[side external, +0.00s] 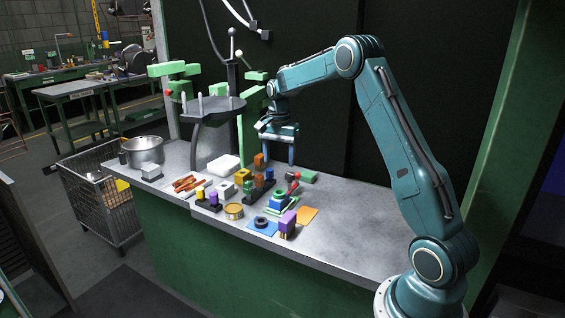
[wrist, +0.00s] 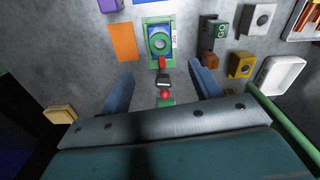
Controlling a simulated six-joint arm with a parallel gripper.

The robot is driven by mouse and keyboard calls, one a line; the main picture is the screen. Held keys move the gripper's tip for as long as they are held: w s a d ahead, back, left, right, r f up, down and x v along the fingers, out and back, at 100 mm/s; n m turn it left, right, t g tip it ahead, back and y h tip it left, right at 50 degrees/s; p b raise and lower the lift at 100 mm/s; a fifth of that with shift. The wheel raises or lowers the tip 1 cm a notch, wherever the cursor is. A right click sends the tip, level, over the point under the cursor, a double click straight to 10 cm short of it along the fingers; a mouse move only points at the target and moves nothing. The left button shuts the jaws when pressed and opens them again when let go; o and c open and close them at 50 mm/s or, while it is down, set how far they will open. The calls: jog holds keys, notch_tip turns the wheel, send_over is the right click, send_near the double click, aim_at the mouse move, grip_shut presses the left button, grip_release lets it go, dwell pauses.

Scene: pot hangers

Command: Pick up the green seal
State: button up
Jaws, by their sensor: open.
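The likely green seal is a green ring (wrist: 160,43) lying on a blue square plate inside a green frame, near the top middle of the wrist view. In the side view the same green and blue stack (side external: 281,200) stands at the front of the bench's middle. My gripper (side external: 278,156) hangs above the bench, behind and above that stack. In the wrist view its two blue fingers (wrist: 161,74) are spread wide with nothing held. A red-ended piece with a dark block (wrist: 164,80) and a red ball (wrist: 165,95) lie below the space between the fingers.
An orange plate (side external: 307,214) and a purple block (side external: 287,222) lie close to the stack. The bench's right side is clear.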

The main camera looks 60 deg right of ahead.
send_over(279, 194)
jog(key=d, duration=0.1)
notch_tip(279, 194, down, 6)
jog(key=shift+w+f, duration=0.25)
jog(key=shift+w, duration=0.05)
jog(key=shift+f, duration=2.55)
jog(key=c, duration=1)
